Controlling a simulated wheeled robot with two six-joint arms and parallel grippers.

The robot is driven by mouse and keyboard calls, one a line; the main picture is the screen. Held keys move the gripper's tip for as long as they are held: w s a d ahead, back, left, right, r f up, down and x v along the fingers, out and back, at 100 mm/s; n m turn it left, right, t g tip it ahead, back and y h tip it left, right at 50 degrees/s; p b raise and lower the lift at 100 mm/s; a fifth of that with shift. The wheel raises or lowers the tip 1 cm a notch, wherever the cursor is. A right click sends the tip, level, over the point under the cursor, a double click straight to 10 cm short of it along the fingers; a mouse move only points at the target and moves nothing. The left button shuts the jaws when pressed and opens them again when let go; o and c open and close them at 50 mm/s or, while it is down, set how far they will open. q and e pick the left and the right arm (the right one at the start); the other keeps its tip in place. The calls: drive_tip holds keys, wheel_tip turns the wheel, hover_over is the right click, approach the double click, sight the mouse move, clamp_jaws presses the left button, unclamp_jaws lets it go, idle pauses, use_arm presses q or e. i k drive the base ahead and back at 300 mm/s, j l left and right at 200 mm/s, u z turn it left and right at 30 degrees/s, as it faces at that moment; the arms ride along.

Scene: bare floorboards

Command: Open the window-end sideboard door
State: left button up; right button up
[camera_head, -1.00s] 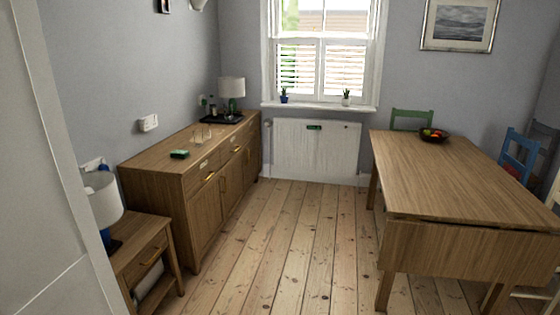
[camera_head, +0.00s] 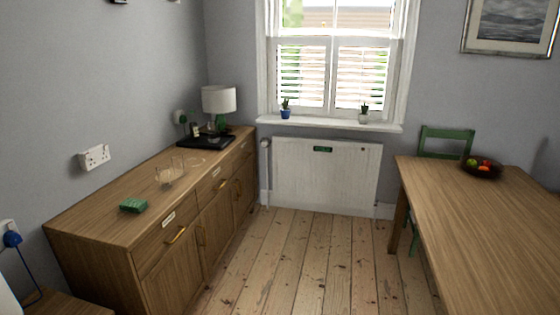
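The wooden sideboard (camera_head: 95,240) stands along the left wall and reaches toward the window wall. Its front has drawers above and doors below, with brass handles. The window-end door (camera_head: 243,188) is at the far end of the front, seen at a steep angle, and looks shut. A nearer door (camera_head: 172,284) also looks shut. Neither of my grippers shows in the view.
A wooden table (camera_head: 470,225) with a fruit bowl (camera_head: 481,169) stands at the right, a green chair (camera_head: 447,143) behind it. A white radiator (camera_head: 325,178) is under the window (camera_head: 330,75). Bare floorboards (camera_head: 300,262) between sideboard and table are clear.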

sight(245, 177)
drive_tip(key=i, duration=1.95)
